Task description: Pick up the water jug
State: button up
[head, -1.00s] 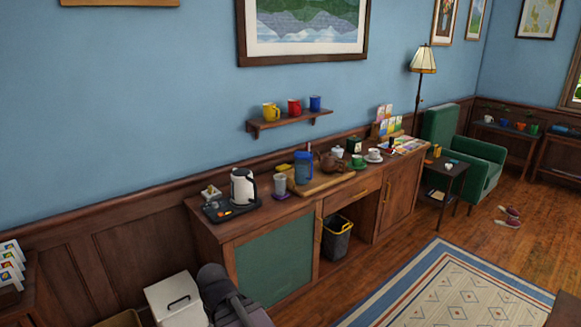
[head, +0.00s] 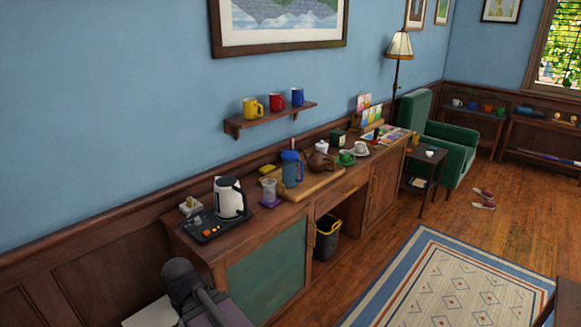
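The water jug (head: 291,173) is most likely the blue, see-through jug with a blue lid and a side handle. It stands upright on the wooden sideboard (head: 203,253), by the left end of a wooden board (head: 318,184). A brown teapot (head: 318,161) stands just to its right. A clear cup (head: 269,190) stands to its left. Part of my dark arm shows at the bottom left, well short of the jug. My gripper's fingers do not show.
A white kettle (head: 229,198) stands on a black tray (head: 207,228) left of the jug. A wall shelf (head: 272,119) with yellow, red and blue mugs hangs above. A black bin (head: 326,240) sits in the sideboard's opening. Floor before the sideboard is clear around the rug (head: 440,285).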

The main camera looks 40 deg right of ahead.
aim_at(289, 161)
jog(key=z, duration=0.5)
jog(key=i, duration=0.9)
jog(key=z, duration=0.55)
